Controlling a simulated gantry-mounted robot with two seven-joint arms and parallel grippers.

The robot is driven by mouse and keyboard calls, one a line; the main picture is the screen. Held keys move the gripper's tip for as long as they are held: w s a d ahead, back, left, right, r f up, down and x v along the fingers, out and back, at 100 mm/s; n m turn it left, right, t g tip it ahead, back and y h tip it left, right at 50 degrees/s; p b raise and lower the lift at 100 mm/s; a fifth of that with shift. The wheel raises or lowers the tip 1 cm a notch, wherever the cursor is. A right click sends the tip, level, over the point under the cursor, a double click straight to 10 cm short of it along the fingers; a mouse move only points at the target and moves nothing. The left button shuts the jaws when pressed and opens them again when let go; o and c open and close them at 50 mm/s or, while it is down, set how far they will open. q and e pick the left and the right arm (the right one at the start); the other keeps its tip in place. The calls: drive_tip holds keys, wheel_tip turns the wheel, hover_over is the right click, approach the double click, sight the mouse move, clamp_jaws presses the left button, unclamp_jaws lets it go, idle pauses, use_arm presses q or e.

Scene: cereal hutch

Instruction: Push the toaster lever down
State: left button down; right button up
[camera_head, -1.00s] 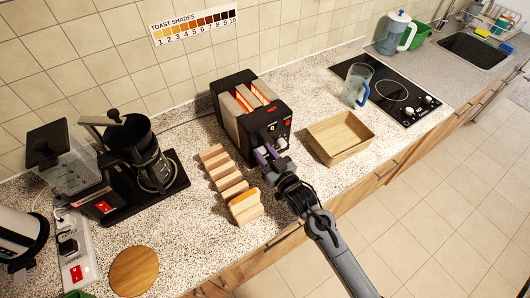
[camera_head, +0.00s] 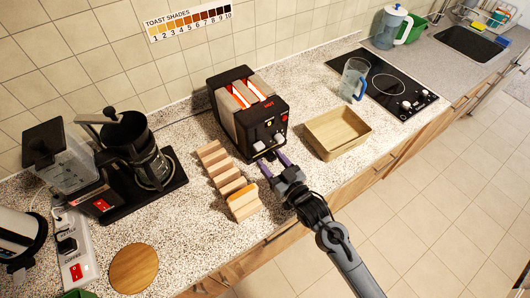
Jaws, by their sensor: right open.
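The black toaster (camera_head: 234,122) stands on the counter against the back wall, with two slots glowing orange-red on top. Bread slices (camera_head: 242,94) sit in or between the slots. Two pale levers show low on its front face, the left lever (camera_head: 258,146) and the right lever (camera_head: 279,137). My right gripper (camera_head: 272,161) is open and empty, with its purple fingers pointing at the toaster front. The fingertips are just below and in front of the levers and look apart from them. My left gripper is not in view.
A coffee maker (camera_head: 140,160) and power strip (camera_head: 74,250) are at left.

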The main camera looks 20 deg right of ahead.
drive_tip(key=shift+s+d, duration=0.25)
drive_tip(key=shift+s, duration=1.05)
drive_tip(key=shift+s+d, duration=0.25)
drive_tip(key=shift+s, duration=1)
drive_tip(key=shift+s+a+f+g, duration=0.2)
drive_tip(key=shift+s+f+g, duration=0.1)
drive_tip(key=shift+s+f, duration=0.9)
drive_tip(key=s+d+f+g+h+p, duration=0.1)
drive_tip(key=s+f+g+h, duration=0.1)
drive_tip(key=s+g, duration=0.7)
drive_tip(key=s+d+f+g+h, duration=0.15)
drive_tip(key=s+g, duration=0.35)
drive_tip(key=s, duration=0.7)
wheel_tip(320, 180, up, 24)
drive_tip(key=p, duration=2.4)
drive_tip(key=shift+a+f+t, duration=0.2)
drive_tip(key=shift+a+t, duration=0.1)
drive_tip(key=shift+a, duration=0.1)
